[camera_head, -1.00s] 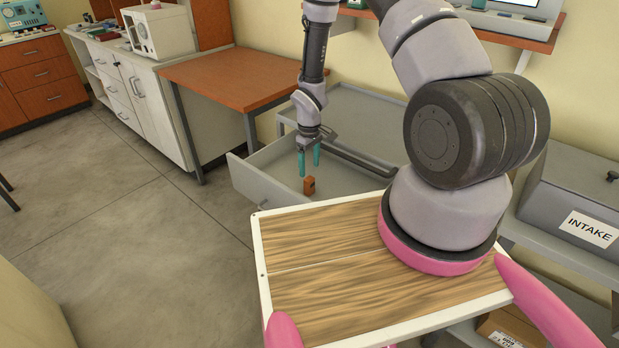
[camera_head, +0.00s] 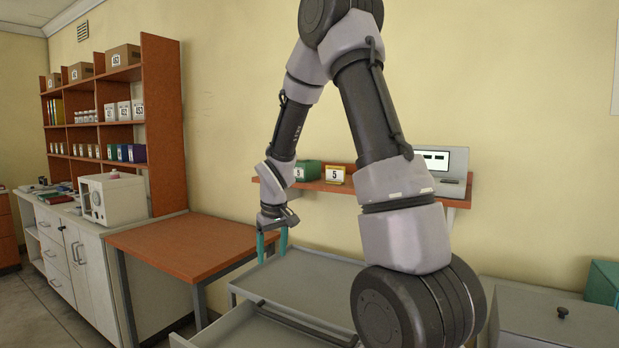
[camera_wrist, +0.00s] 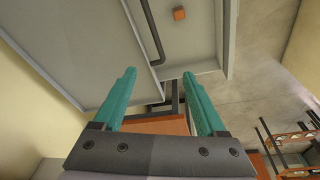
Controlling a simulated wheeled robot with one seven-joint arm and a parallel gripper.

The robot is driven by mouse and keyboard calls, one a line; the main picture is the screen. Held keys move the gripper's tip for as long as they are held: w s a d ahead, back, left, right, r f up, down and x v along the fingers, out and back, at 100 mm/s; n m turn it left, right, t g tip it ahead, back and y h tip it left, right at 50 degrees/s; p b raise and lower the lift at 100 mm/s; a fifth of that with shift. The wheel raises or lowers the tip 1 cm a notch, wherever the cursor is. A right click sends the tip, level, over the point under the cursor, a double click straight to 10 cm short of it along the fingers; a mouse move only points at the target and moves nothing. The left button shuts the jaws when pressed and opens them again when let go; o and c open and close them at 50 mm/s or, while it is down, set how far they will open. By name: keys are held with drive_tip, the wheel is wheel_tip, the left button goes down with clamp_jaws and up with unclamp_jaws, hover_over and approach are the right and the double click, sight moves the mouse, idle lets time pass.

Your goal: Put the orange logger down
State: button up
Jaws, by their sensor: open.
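The orange logger (camera_wrist: 179,14) is a small orange block on the grey floor of the open drawer (camera_wrist: 200,50), near the top of the wrist view. It is not visible in the head view. My gripper (camera_head: 271,246) has two teal fingers, spread apart with nothing between them. In the head view it hangs above the grey cabinet top (camera_head: 310,277), by the wall shelf. In the wrist view the gripper (camera_wrist: 160,92) is clear of the logger, which lies well beyond the fingertips.
A brown table (camera_head: 185,243) stands left of the cabinet. A grey box (camera_head: 555,318) stands at the right.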

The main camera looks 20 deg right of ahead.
drive_tip(key=s+d+r+m+t, duration=0.15)
drive_tip(key=s+r, duration=0.25)
drive_tip(key=r, duration=0.4)
drive_tip(key=s+r+m+t, duration=0.1)
drive_tip(key=s+r+m, duration=0.1)
drive_tip(key=s+r, duration=0.45)
drive_tip(key=s+r+m+t+y, duration=0.2)
drive_tip(key=s+r+m, duration=0.1)
drive_tip(key=s+r, duration=0.7)
drive_tip(key=s, duration=0.2)
drive_tip(key=shift+s+r, duration=0.3)
drive_tip(key=shift+s, duration=0.1)
drive_tip(key=shift+m, duration=0.25)
